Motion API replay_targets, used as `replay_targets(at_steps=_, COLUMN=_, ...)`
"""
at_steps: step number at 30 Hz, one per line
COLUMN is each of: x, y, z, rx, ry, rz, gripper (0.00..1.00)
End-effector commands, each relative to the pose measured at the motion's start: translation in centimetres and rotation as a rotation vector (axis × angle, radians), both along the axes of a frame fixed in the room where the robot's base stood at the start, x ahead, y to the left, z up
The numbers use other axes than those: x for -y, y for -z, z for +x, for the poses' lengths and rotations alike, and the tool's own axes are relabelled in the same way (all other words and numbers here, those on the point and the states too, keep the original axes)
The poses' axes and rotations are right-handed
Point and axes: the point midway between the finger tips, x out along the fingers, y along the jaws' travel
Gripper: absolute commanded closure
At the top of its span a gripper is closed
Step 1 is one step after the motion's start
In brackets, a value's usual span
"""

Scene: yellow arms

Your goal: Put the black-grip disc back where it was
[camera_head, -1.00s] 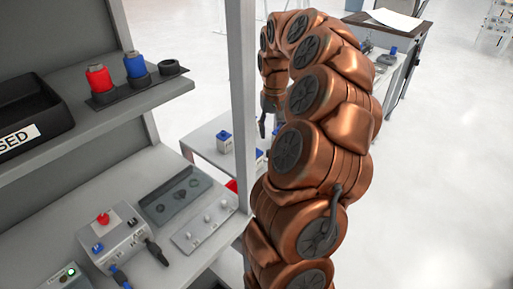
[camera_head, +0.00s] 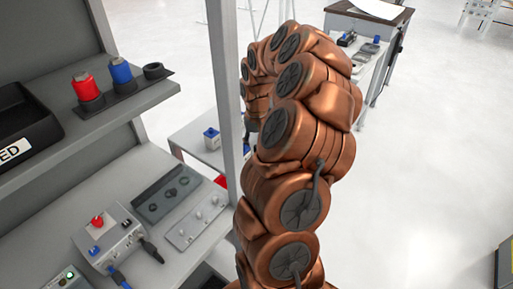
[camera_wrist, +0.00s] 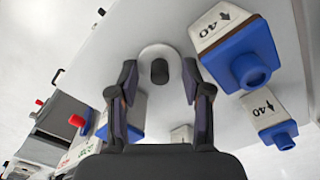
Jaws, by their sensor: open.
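The black-grip disc is a pale round-ended piece (camera_wrist: 160,52) with a black oval grip (camera_wrist: 159,71), in the upper middle of the wrist view. It appears to lie on a white surface. My gripper (camera_wrist: 160,66) is open, its two dark fingers on either side of the black grip with a gap on each side. Whether a finger touches the disc, I cannot tell. In the head view my arm hides the gripper and the disc.
White blocks with blue tops marked 40 (camera_wrist: 222,30) (camera_wrist: 262,103) stand close on the right; another blue-and-white block (camera_wrist: 130,108) is beside the left finger. A shelf holder (camera_head: 123,88) carries red and blue knobbed pieces. A post (camera_head: 222,90) stands beside my arm.

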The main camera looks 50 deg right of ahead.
Motion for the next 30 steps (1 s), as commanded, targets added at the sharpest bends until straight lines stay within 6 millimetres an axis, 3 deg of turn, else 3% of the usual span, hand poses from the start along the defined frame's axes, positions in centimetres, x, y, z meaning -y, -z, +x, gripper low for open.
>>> replay_targets(at_steps=7, x=0.03, y=0.17, z=0.01, rx=0.000, ry=0.000, rz=0.000, gripper=0.53)
replay_targets(at_steps=21, x=0.02, y=0.16, z=-0.01, rx=-0.001, ry=0.000, rz=0.001, gripper=1.00)
replay_targets(at_steps=30, x=0.02, y=0.09, z=0.00, rx=0.000, ry=0.000, rz=0.000, gripper=1.00)
